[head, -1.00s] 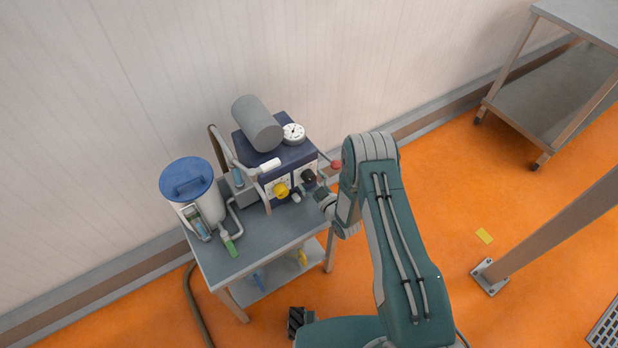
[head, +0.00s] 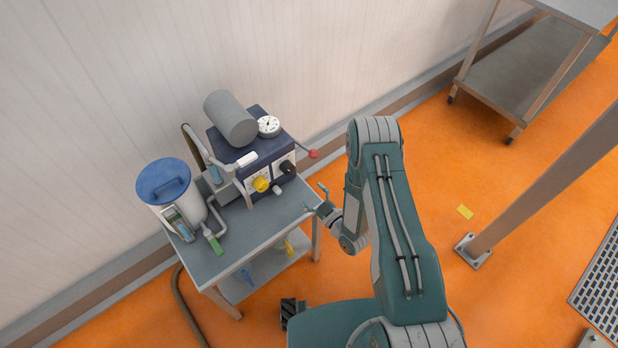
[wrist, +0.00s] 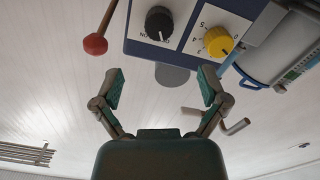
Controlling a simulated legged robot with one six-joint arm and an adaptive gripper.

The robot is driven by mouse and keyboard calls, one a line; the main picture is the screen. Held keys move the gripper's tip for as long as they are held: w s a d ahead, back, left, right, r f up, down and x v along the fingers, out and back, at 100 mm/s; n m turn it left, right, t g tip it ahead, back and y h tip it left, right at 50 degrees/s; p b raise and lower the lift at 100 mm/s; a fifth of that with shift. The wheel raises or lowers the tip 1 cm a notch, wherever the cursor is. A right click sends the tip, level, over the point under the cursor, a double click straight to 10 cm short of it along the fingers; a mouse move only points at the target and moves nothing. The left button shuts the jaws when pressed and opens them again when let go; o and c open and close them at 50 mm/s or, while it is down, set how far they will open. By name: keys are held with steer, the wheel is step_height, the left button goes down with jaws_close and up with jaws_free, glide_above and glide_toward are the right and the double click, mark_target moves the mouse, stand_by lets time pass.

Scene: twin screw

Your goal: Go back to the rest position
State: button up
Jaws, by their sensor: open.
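My gripper (head: 315,200) is open and empty, beside the right edge of the small table in the head view. In the wrist view its two fingers (wrist: 159,88) are spread wide with nothing between them. The blue machine (head: 262,150) stands on the table, to the left of my gripper and apart from it. Its front has a yellow knob (head: 261,184) and a black knob (head: 287,167); the yellow knob (wrist: 217,41) and black knob (wrist: 159,23) also show in the wrist view.
A red-tipped lever (head: 313,154) sticks out from the machine's right side. A blue-lidded white container (head: 165,184) stands on the table (head: 240,235). A brown post (head: 545,190) and a metal shelf (head: 520,75) stand to the right.

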steer(key=w+d+r+m+g+h, duration=0.1)
steer(key=w+d+r+h, duration=0.15)
steer(key=r, duration=0.45)
steer(key=w+d+r+g+h, duration=0.1)
steer(key=w+r+h, duration=0.1)
steer(key=w+r, duration=0.35)
steer(key=w+d+r+m+g+h, duration=0.1)
steer(key=w+d+r+h, duration=0.1)
steer(key=r, duration=0.7)
steer(key=s+d+r+m+g+h, duration=0.1)
steer(key=s+d+r+m+h, duration=0.1)
steer(key=s+r, duration=0.3)
steer(key=s+d+r+m+g+h, duration=0.1)
steer(key=s+d+r+m, duration=0.15)
steer(key=r, duration=0.55)
steer(key=s+r+m+g, duration=0.2)
steer(key=s+r, duration=0.2)
steer(key=s, duration=0.9)
steer(key=s+r+m+g, duration=0.2)
steer(key=s+r, duration=0.2)
steer(key=s, duration=1)
steer(key=shift+d+r, duration=0.2)
steer(key=shift+r, duration=0.2)
steer(key=shift+h, duration=0.25)
